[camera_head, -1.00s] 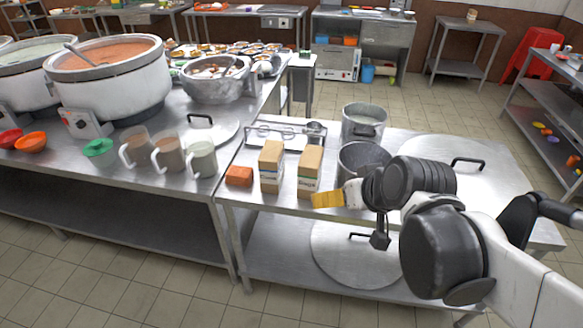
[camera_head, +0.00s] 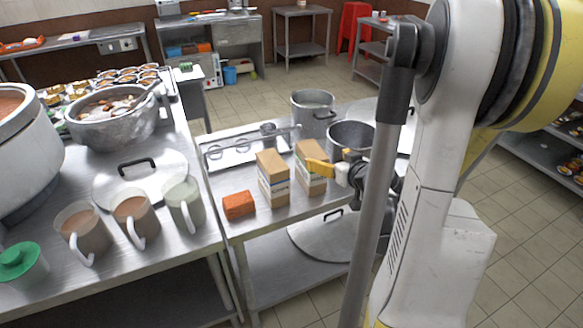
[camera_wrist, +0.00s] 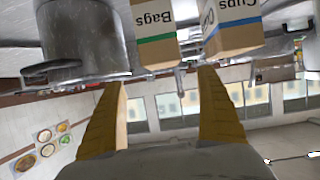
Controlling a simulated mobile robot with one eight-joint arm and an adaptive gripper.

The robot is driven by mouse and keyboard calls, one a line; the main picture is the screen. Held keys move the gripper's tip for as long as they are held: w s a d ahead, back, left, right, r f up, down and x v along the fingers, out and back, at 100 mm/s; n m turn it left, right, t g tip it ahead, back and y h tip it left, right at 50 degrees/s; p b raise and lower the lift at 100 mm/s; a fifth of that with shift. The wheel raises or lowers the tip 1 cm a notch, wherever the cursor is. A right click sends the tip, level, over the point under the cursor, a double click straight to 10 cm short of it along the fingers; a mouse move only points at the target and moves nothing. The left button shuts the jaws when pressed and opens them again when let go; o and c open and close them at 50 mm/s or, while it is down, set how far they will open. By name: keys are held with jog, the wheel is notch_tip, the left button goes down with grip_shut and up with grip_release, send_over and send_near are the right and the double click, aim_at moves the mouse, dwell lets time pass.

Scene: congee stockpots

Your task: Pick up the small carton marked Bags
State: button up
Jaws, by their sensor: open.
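The small carton marked Bags (camera_head: 311,178) is tan with a green stripe. It stands upright on the right-hand steel table, and its label reads upside down in the wrist view (camera_wrist: 155,38). A similar carton marked Cups (camera_head: 272,182), with a blue stripe, stands just left of it; it also shows in the wrist view (camera_wrist: 232,28). My gripper (camera_head: 317,167) overlaps the Bags carton's right side in the head view. In the wrist view my gripper (camera_wrist: 160,88) has its yellow fingers apart with nothing between them. The Bags carton is beyond the fingertips.
An orange block (camera_head: 238,205) lies left of the cartons. A dark pot (camera_head: 351,137) and a taller steel pot (camera_head: 313,112) stand behind and right. A tray (camera_head: 247,148) lies behind. Several mugs (camera_head: 136,215) stand on the left table. My arm hides the right side.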

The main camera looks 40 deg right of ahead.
aim_at(313, 150)
jog(key=b+x, duration=0.1)
jog(key=x, duration=0.4)
jog(key=shift+d+f, duration=0.15)
jog(key=b+x, duration=0.2)
jog(key=x, duration=0.1)
jog(key=b+x, duration=0.1)
jog(key=x, duration=0.1)
jog(key=shift+w+a, duration=0.25)
jog(key=shift+w, duration=0.1)
jog(key=shift+r, duration=0.25)
jog(key=shift+c, duration=0.6)
jog(key=c, duration=1.4)
